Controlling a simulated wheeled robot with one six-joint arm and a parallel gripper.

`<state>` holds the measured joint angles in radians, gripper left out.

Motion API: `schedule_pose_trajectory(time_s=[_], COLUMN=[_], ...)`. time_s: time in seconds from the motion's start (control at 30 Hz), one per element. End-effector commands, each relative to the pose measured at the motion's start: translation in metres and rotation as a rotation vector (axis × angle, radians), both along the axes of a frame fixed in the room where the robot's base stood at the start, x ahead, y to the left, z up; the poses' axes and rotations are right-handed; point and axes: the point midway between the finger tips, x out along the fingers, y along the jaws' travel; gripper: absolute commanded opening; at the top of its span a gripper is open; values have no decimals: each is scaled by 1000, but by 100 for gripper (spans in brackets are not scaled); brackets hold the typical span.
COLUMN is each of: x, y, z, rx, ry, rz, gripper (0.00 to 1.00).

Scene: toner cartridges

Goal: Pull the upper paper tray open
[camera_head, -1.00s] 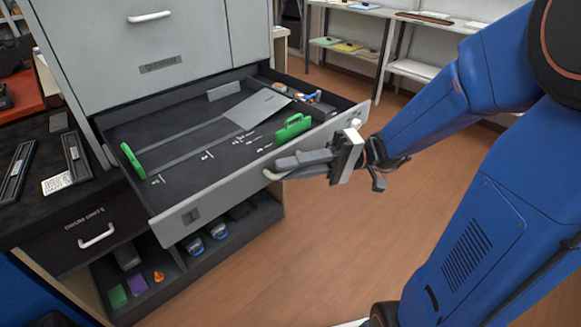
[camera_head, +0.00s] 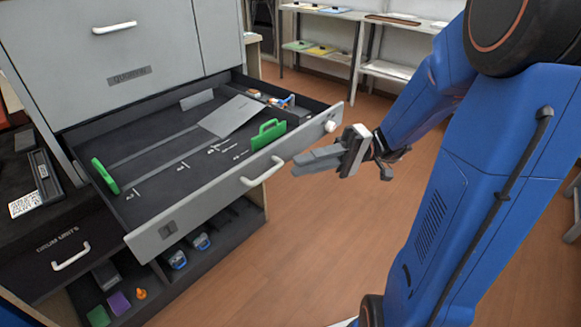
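The upper paper tray (camera_head: 150,238) is pulled far out of the grey printer body, its dark inside showing. It holds two green guides (camera_head: 105,176) and a grey plate (camera_head: 230,117). Its white handle (camera_head: 262,172) is on the front panel, right of the middle. My gripper (camera_head: 296,165) is to the right of the handle, apart from it, with its grey fingers pointing left toward the tray front. Nothing shows held in it. The fingers overlap from this side, so the gap between them is unclear.
A dark drawer marked "DRUM UNITS" (camera_head: 55,244) is at lower left. A shelf rack (camera_head: 325,58) stands at the back. The wooden floor (camera_head: 290,255) in front is clear.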

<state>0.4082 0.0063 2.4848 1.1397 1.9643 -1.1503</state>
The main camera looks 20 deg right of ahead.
Motion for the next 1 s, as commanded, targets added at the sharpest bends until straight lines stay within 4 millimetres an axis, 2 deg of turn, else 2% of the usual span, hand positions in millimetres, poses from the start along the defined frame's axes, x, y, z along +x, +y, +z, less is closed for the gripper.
schedule_pose_trajectory(time_s=[0.2,0.37,0.87,1.0], x=[4,5,4,-6], y=[-22,-28,-28,-20], z=[-2,-2,-2,-7], rx=[0,0,-2,-63], ry=[1,0,0,16], rz=[-1,-1,2,28], gripper=[17,17,17,17])
